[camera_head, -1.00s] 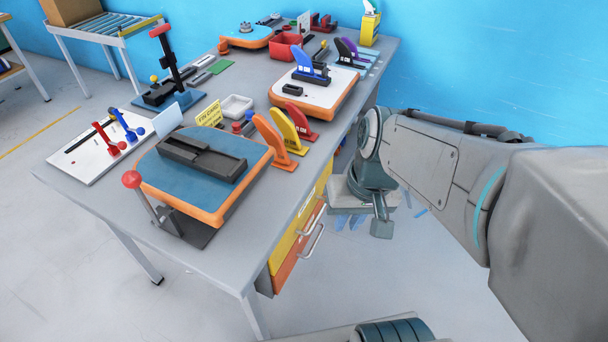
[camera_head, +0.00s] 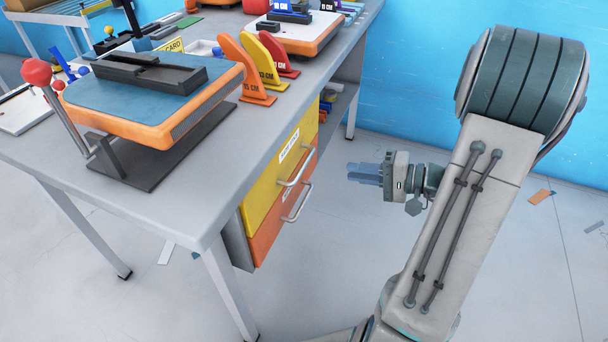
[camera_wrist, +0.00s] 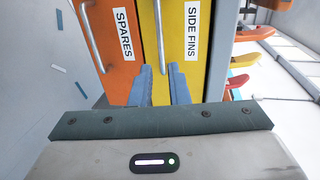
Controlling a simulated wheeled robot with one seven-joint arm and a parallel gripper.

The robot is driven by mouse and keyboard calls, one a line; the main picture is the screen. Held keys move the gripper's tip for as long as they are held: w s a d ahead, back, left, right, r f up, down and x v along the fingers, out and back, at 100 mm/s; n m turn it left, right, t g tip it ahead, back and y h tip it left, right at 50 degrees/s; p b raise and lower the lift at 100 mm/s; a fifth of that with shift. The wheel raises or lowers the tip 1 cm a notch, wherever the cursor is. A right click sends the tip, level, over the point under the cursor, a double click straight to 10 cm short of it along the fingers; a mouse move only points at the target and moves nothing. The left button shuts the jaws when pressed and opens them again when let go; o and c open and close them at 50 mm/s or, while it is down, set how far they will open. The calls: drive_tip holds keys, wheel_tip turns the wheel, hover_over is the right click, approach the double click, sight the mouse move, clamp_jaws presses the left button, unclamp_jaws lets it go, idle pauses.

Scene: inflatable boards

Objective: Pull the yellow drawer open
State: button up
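The yellow drawer (camera_head: 262,200) sits under the tabletop, above an orange drawer (camera_head: 265,238). Its front appears closed, flush with the orange one. Its metal bar handle (camera_head: 298,171) sticks out. In the wrist view the yellow drawer (camera_wrist: 187,80) is labelled SIDE FINS, and its handle (camera_wrist: 159,40) lines up with the gap between my fingers. My gripper (camera_head: 350,173) points left at the drawers, to the right of the handle and apart from it. In the wrist view my gripper (camera_wrist: 161,72) is open, with nothing between the fingers.
The orange drawer (camera_wrist: 108,55), labelled SPARES, has its own handle (camera_wrist: 93,38) beside the yellow one. The grey table (camera_head: 215,160) overhangs the drawers and carries boards and upright fins. The floor right of the drawers is mostly clear, with small scraps.

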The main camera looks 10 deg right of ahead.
sight(304, 164)
drive_tip(key=b+x, duration=0.1)
drive_tip(key=x, duration=1.2)
drive_tip(key=shift+w+a+b, duration=0.2)
drive_tip(key=shift+w+b, duration=0.05)
drive_tip(key=shift+b, duration=0.1)
clamp_jaws()
